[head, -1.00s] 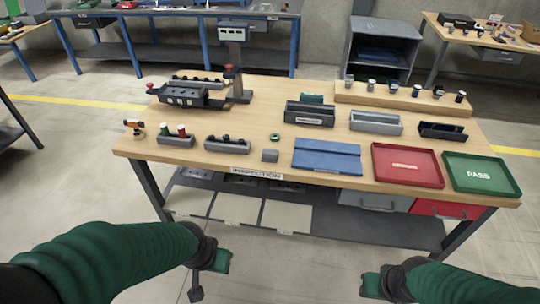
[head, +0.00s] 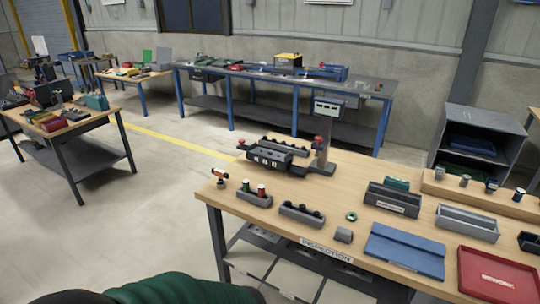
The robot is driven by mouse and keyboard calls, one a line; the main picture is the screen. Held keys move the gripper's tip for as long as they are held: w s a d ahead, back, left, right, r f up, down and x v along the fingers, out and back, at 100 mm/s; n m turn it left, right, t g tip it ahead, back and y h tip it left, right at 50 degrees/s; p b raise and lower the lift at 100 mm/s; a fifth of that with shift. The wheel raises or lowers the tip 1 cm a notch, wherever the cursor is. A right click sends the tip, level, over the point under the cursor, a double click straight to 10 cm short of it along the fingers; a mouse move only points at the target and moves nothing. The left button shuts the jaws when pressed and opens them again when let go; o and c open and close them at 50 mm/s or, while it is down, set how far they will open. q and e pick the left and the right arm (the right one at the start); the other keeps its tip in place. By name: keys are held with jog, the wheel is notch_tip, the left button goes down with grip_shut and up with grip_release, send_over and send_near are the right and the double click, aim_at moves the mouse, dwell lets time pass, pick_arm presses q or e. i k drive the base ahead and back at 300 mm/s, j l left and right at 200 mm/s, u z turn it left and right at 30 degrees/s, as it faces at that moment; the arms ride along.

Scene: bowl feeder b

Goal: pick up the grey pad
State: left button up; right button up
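A small grey block (head: 343,235), which may be the grey pad, lies near the front edge of the wooden inspection table (head: 290,235). It sits left of the blue folded mat (head: 405,250) and right of a grey holder with dark pieces (head: 302,213). A green ring (head: 351,216) lies just behind it. Only part of my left arm's green sleeve shows at the bottom left. Neither gripper is in view.
A red tray (head: 497,276) and grey bins (head: 467,222) are to the right. Open floor lies left of the table.

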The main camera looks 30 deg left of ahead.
aim_at(343, 235)
jog(key=i+j, duration=0.3)
jog(key=j, duration=0.15)
jog(key=i+j, duration=0.35)
jog(key=j, duration=0.1)
